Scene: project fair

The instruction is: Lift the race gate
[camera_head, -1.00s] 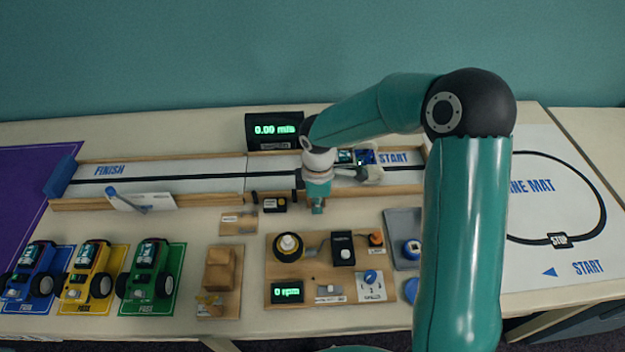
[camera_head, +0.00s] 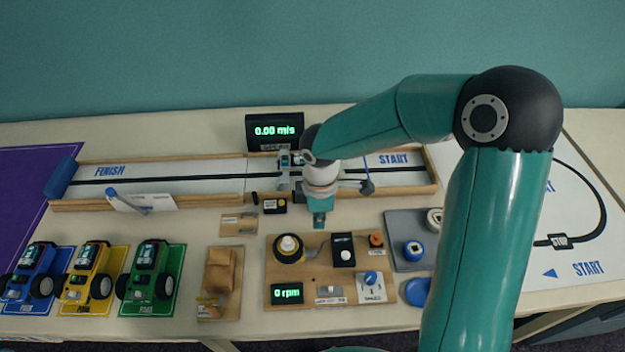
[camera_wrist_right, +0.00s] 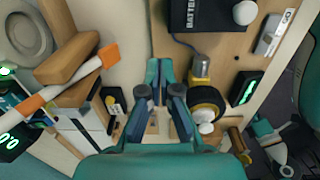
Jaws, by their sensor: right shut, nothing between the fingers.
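The race gate shows best in the right wrist view as a white bar with orange ends (camera_wrist_right: 75,80), slanting across the wooden track rail. In the head view it is largely hidden by my right wrist, and I cannot tell how high it stands. My right gripper (camera_head: 319,220) points down just in front of the track, left of the START lettering. Its fingers are together and empty (camera_wrist_right: 160,75) in the wrist view, apart from the bar. My left gripper is out of view.
A speed display (camera_head: 274,130) reading 0.00 stands behind the track. A motor board (camera_head: 310,270) lies in front of my gripper. A small black box (camera_head: 275,206) sits beside the near rail. Blue, yellow and green cars (camera_head: 150,275) stand at the front left.

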